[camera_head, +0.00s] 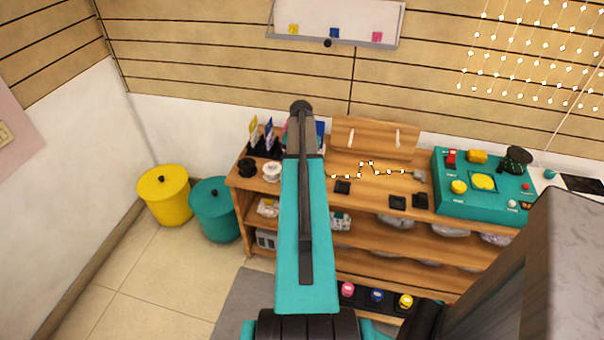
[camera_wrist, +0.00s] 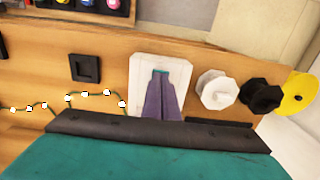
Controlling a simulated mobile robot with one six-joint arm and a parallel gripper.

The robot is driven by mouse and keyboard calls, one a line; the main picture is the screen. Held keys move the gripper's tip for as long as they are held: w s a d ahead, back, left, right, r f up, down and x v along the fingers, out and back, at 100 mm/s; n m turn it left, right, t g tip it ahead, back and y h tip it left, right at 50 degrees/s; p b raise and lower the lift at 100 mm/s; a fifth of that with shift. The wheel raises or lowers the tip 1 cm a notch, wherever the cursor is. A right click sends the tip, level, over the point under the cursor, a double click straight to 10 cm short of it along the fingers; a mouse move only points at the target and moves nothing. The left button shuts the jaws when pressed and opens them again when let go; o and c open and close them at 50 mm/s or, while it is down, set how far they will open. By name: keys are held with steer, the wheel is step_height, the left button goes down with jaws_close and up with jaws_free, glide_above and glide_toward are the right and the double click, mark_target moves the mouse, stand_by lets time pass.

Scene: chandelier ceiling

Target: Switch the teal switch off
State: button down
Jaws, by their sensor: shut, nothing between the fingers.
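A white plate (camera_wrist: 181,72) lies on the wooden shelf top in the wrist view. A thin teal strip, which looks like part of the teal switch (camera_wrist: 160,70), shows on it at my fingertips. Most of the switch is hidden, and I cannot tell its position. My gripper (camera_wrist: 161,76) is shut and empty, its purple-grey fingers together over the plate. I cannot tell whether they touch the switch. In the head view my arm hides the plate and switch.
A white octagonal piece (camera_wrist: 215,90) and a black one (camera_wrist: 262,97) stand beside the plate. A black square frame (camera_wrist: 85,68) and a string of white beads (camera_wrist: 68,98) are on the other side. A teal control box (camera_head: 470,205) stands at the shelf's right end.

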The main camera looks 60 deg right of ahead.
steer(key=shift+f, duration=0.35)
steer(key=shift+r, duration=0.15)
step_height(320, 180, up, 7)
steer(key=p, duration=0.4)
stand_by(1.0)
stand_by(0.4)
